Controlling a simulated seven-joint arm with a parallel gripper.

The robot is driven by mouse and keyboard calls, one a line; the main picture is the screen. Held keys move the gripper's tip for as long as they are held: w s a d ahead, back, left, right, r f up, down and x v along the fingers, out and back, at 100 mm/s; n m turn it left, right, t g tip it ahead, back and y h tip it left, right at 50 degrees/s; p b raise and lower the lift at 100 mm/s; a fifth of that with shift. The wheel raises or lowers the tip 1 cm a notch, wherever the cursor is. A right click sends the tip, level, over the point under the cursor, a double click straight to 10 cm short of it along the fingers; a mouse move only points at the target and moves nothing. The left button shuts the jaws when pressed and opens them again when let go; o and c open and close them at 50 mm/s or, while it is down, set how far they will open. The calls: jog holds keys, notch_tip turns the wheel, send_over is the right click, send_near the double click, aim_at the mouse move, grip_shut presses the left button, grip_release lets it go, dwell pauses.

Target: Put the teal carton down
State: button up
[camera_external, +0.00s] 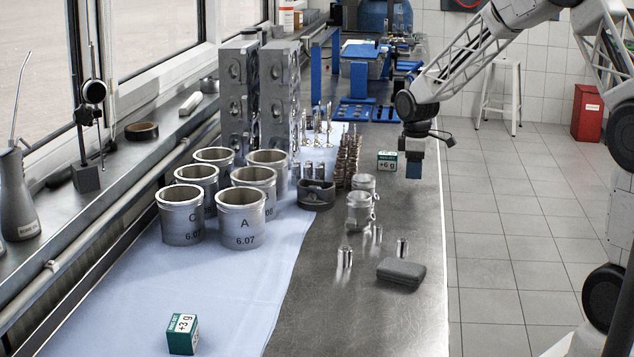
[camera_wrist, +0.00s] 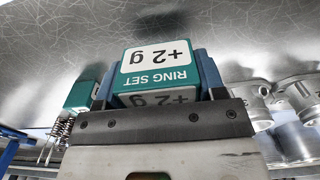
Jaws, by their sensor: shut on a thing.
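My gripper (camera_external: 414,170) is at the right edge of the steel bench in the external view, pointing down. In the wrist view its blue fingers are shut on the sides of a teal and white carton (camera_wrist: 160,66) marked "RING SET +2 g". The external view mostly hides this carton behind the fingers. I cannot tell whether it touches the bench. A teal carton marked "+6 g" (camera_external: 387,161) stands just left of my gripper; a teal box (camera_wrist: 83,95) shows at the left in the wrist view. Another teal carton marked "+3 g" (camera_external: 182,334) sits on the blue cloth at the front.
Pistons (camera_external: 360,212) and small metal pins stand on the bench nearer the camera, with a dark grey case (camera_external: 401,272). Several cylinder liners (camera_external: 240,218) stand on the blue cloth (camera_external: 120,300). Springs and valves stand left of the "+6 g" carton. The front right bench is clear.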

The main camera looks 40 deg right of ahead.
aim_at(413, 188)
jog(key=shift+f, duration=1.75)
jog(key=shift+f, duration=0.1)
jog(key=o, duration=0.9)
jog(key=shift+o, duration=0.2)
notch_tip(413, 188, up, 12)
jog(key=shift+f, duration=0.25)
jog(key=shift+r, duration=0.35)
